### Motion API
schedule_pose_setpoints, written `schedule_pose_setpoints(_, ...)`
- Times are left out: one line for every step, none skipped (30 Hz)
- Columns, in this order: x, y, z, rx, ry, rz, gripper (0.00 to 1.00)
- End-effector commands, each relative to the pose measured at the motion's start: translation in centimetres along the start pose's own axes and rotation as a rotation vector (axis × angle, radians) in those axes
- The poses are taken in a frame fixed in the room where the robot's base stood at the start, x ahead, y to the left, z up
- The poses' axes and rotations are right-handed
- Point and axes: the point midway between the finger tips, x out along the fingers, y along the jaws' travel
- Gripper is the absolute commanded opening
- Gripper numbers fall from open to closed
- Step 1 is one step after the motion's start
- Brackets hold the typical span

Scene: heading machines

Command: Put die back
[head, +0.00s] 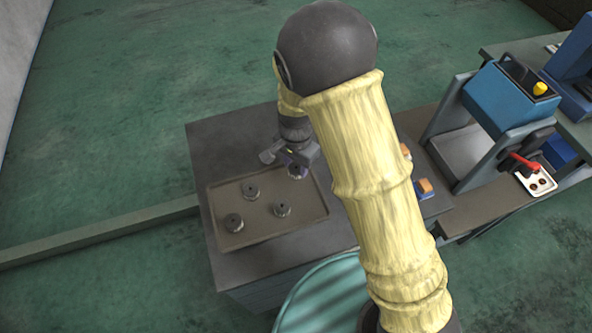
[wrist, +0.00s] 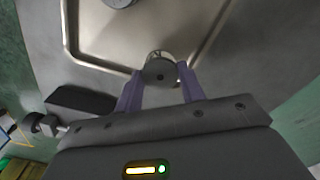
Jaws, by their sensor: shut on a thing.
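My gripper (wrist: 160,88) is shut on a round grey die (wrist: 159,72) with a small centre hole, held between the purple fingers in the wrist view. In the head view, my gripper (head: 297,172) is over the back right part of a shallow tray (head: 312,215). Three dark round dies stand in the tray: one at the back (head: 250,191), one at the left front (head: 233,222) and one at the right (head: 282,210). The wrist view shows part of one die (wrist: 121,2) at its top edge. I cannot tell whether the held die touches the tray.
The tray lies on a grey cabinet top (head: 237,138). Blue machines (head: 507,98) stand at the right, with a white plate (head: 537,182) and a red handle (head: 525,162). Orange-topped blue items (head: 425,187) sit right of my arm. A teal round surface (head: 322,295) is in front.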

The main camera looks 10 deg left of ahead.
Motion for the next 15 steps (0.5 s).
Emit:
schedule_pose_setpoints(0.0, 0.0, 0.0, 0.0, 0.0, -0.001, 0.04)
schedule_pose_setpoints(0.1, 0.0, 0.0, 0.0, 0.0, 0.0, 0.04)
schedule_pose_setpoints(0.3, 0.0, 0.0, 0.0, 0.0, 0.001, 0.04)
schedule_pose_setpoints(0.6, 0.0, 0.0, 0.0, -0.001, 0.002, 0.04)
schedule_pose_setpoints(0.9, 0.1, 0.0, 0.001, -0.002, 0.002, 0.04)
schedule_pose_setpoints(1.5, 0.1, 0.0, 0.002, -0.002, 0.003, 0.04)
schedule_pose_setpoints(1.9, 0.1, 0.0, 0.003, -0.002, 0.003, 0.04)
schedule_pose_setpoints(2.3, 0.1, 0.0, 0.003, -0.002, 0.003, 0.04)
schedule_pose_setpoints(2.9, 0.1, 0.0, 0.003, -0.002, 0.003, 0.04)
schedule_pose_setpoints(3.1, 0.1, 0.0, 0.001, -0.002, 0.002, 0.04)
schedule_pose_setpoints(3.4, 0.1, 0.0, 0.001, -0.002, 0.002, 0.04)
schedule_pose_setpoints(3.6, 0.0, 0.0, 0.0, -0.001, 0.001, 0.04)
schedule_pose_setpoints(3.7, 0.0, 0.0, 0.0, 0.0, 0.0, 0.04)
schedule_pose_setpoints(3.7, 0.0, 0.0, 0.0, 0.0, -0.001, 0.04)
schedule_pose_setpoints(3.7, 0.0, 0.0, 0.0, 0.001, -0.001, 0.04)
